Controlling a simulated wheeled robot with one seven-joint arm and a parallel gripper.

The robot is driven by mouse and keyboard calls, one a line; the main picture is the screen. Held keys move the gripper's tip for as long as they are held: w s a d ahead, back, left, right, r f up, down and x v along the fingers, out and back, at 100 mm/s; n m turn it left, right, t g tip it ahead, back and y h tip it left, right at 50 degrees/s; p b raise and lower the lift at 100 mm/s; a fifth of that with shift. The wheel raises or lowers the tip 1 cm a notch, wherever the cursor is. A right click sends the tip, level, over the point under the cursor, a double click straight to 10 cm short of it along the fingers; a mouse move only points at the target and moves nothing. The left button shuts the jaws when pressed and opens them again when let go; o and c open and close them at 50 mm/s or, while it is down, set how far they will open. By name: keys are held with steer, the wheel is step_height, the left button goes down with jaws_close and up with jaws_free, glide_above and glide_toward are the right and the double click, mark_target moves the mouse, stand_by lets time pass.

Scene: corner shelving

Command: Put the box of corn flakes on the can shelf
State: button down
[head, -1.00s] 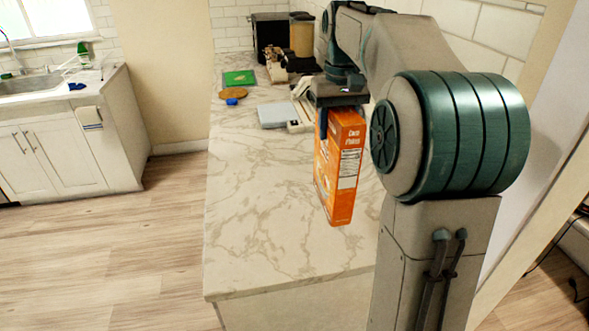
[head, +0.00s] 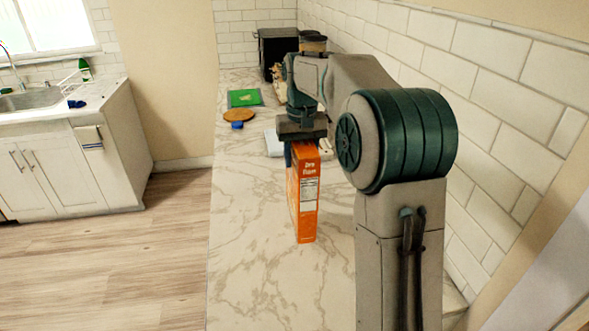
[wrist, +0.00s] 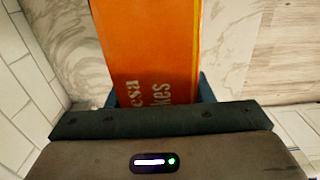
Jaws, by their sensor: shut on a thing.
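The orange box of corn flakes (head: 303,205) hangs upright under my gripper (head: 301,150) in the head view, over the marble counter. My gripper is shut on its top part. In the wrist view the orange box (wrist: 150,50) sits between the fingers, with part of its lettering showing near the gripper (wrist: 160,100). Whether the box's bottom touches the counter I cannot tell. No can shelf shows in these frames.
The marble counter (head: 250,270) is clear at the front and left. At its back are a green item (head: 245,97), a round brown board (head: 239,115), a blue object (head: 237,125) and a black appliance (head: 277,48). A tiled wall (head: 480,90) runs along the right.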

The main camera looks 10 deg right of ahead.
steer(key=shift+w+a+f+p, duration=0.15)
steer(key=shift+w+a+f, duration=0.1)
steer(key=shift+f, duration=0.6)
steer(key=shift+w+a+f+p, duration=0.2)
steer(key=shift+a+f, duration=0.05)
steer(key=shift+f, duration=0.6)
steer(key=shift+w+a+f+p, duration=0.15)
steer(key=shift+w+a+f, duration=0.1)
steer(key=shift+f, duration=0.6)
steer(key=shift+f, duration=0.2)
steer(key=c, duration=0.7)
jaws_free()
